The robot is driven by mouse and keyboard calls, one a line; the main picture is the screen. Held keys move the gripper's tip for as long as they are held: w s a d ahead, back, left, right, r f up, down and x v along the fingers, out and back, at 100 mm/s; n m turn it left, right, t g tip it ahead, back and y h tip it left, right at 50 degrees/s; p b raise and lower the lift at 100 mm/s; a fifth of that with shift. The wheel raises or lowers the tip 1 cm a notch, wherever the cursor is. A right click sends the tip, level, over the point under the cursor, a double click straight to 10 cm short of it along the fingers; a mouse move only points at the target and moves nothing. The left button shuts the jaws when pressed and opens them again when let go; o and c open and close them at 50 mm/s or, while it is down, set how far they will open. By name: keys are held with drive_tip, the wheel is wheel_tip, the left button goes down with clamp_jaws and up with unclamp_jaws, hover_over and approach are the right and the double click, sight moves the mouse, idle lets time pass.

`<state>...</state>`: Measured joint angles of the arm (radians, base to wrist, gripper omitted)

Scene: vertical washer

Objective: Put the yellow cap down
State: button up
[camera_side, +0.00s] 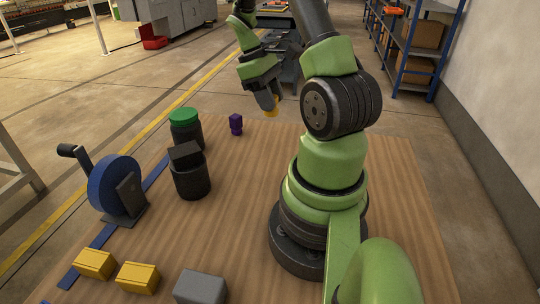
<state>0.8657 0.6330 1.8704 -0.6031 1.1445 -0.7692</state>
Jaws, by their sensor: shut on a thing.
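The yellow cap (271,112) is small in the side view and sits at the lower end of my gripper (268,104). My gripper is shut on it, pointing down over the far part of the wooden table (240,220). The fingers hide part of the cap. I cannot tell whether its underside touches the table or hangs just above it.
A small purple object (236,124) stands left of the cap. A green-lidded jar (185,128), a dark open container (190,176) and a blue wheel with a crank (115,184) stand further left. Yellow blocks (137,277) and a grey block (200,287) lie in front.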

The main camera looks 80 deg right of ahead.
wheel_tip(320, 180, down, 12)
drive_tip(key=shift+f, duration=0.2)
idle(0.4)
drive_tip(key=o, duration=1.1)
